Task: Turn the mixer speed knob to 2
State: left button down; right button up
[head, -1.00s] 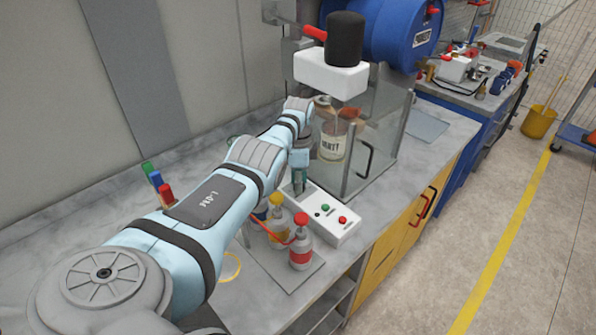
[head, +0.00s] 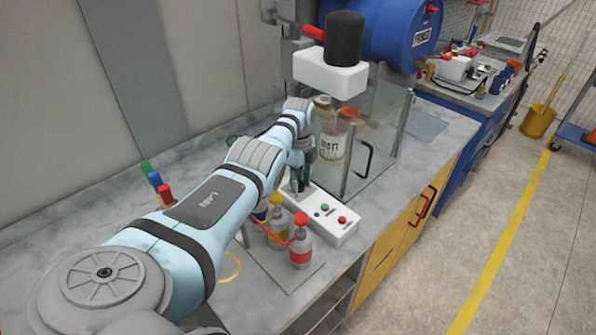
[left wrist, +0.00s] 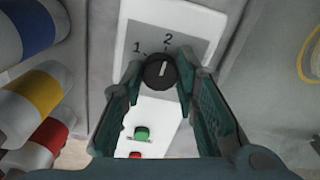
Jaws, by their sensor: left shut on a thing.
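The white control box (head: 331,226) stands on the bench, with a green button (head: 325,207) and a red button (head: 342,219). My left gripper (head: 298,190) reaches down to the far end of this box. In the left wrist view, the black speed knob (left wrist: 160,72) sits between the fingertips of my left gripper (left wrist: 157,76), which is shut on it. The knob's white pointer line is aimed up, about at the printed 2 on the dial plate (left wrist: 172,15). The 1 is to its left; other marks are hidden. My right gripper is out of view.
A red-topped bottle (head: 300,248) and a yellow-topped bottle (head: 277,225) stand close to the box on a grey tray (head: 287,278). A clear enclosure (head: 387,130) with a handle stands just behind the box, under the black mixer motor (head: 344,40).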

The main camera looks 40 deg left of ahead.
aim_at(300, 184)
pick_arm(q)
jog(key=shift+s+d+f, duration=0.1)
jog(key=shift+d+f, duration=0.1)
jog(key=c, duration=1.2)
grip_release()
jog(key=shift+c, duration=0.2)
jog(key=shift+r, duration=0.1)
jog(key=shift+a+r, duration=0.15)
jog(key=shift+r, duration=0.05)
notch_tip(300, 184, up, 12)
jog(key=shift+f, duration=0.15)
